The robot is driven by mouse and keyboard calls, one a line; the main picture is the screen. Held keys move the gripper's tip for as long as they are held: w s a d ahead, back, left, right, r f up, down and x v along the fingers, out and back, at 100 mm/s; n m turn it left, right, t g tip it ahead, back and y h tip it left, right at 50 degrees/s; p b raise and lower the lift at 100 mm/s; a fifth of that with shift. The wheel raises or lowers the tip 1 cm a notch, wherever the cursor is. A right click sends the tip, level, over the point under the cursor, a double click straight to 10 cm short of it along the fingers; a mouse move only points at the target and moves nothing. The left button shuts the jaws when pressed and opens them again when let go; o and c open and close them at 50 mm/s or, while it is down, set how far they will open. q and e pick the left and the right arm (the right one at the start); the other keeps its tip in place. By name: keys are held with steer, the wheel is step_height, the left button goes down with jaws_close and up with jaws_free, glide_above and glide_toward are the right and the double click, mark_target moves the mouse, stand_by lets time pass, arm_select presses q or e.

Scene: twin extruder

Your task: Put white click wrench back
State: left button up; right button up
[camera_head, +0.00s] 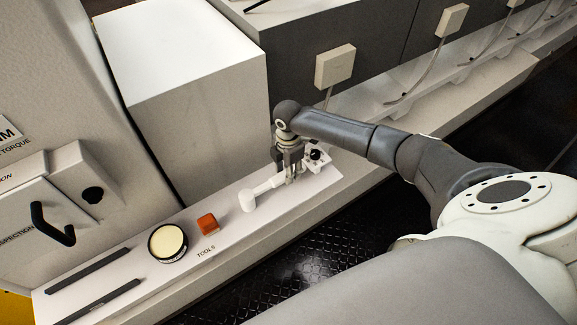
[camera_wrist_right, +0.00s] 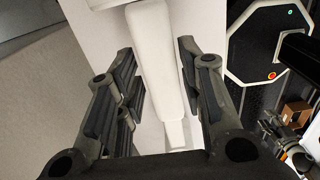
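The white click wrench (camera_head: 262,190) lies on the pale shelf marked TOOLS, its round white end to the left. My right gripper (camera_head: 291,178) points down over the wrench's right part. In the right wrist view the wrench's white handle (camera_wrist_right: 157,70) runs between the fingers of my right gripper (camera_wrist_right: 160,92). The fingers stand apart on both sides of the handle, with narrow gaps visible, so the gripper looks open around it. The gripper hides part of the wrench in the head view. My left gripper is not in view.
The tool shelf (camera_head: 222,256) also holds an orange block (camera_head: 208,223), a round cream-topped container (camera_head: 167,242) and two dark bars (camera_head: 88,270). A white box-shaped housing (camera_head: 195,75) stands behind it. Dark patterned floor (camera_head: 310,255) lies in front.

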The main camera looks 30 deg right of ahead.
steer(key=shift+o, duration=1.2)
steer(key=shift+s, duration=0.1)
step_height(320, 180, up, 12)
